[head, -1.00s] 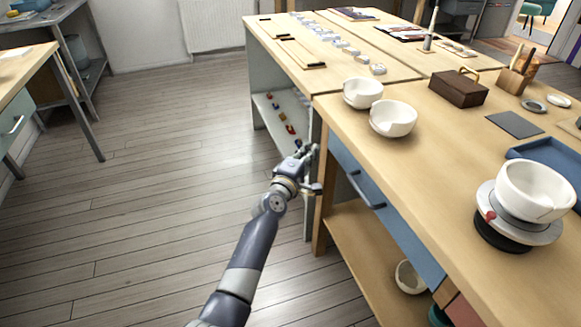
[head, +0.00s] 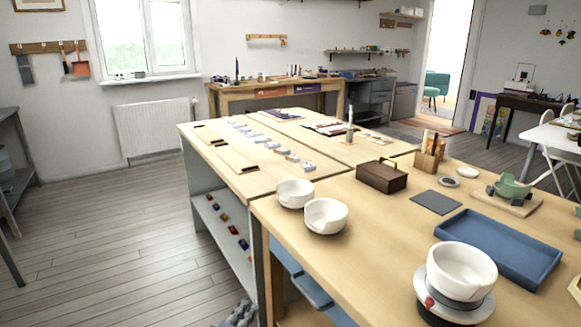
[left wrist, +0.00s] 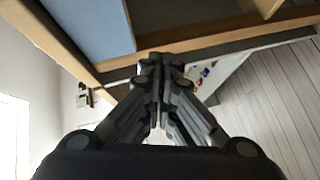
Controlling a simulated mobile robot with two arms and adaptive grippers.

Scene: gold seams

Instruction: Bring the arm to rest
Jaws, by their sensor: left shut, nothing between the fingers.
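My left gripper (left wrist: 160,65) shows in the left wrist view with its fingers together and nothing between them. Behind it are the bench's wooden edge and a blue drawer front (left wrist: 92,28). In the head view only a small part of my left gripper (head: 238,315) shows at the bottom edge, left of the bench's side and below the tabletop. My right gripper is in neither view.
The wooden bench (head: 375,235) carries white bowls (head: 326,216), a blue tray (head: 498,248), a wooden box (head: 381,176) and a bowl on a turntable (head: 455,305). The wooden floor (head: 110,235) to the left is clear.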

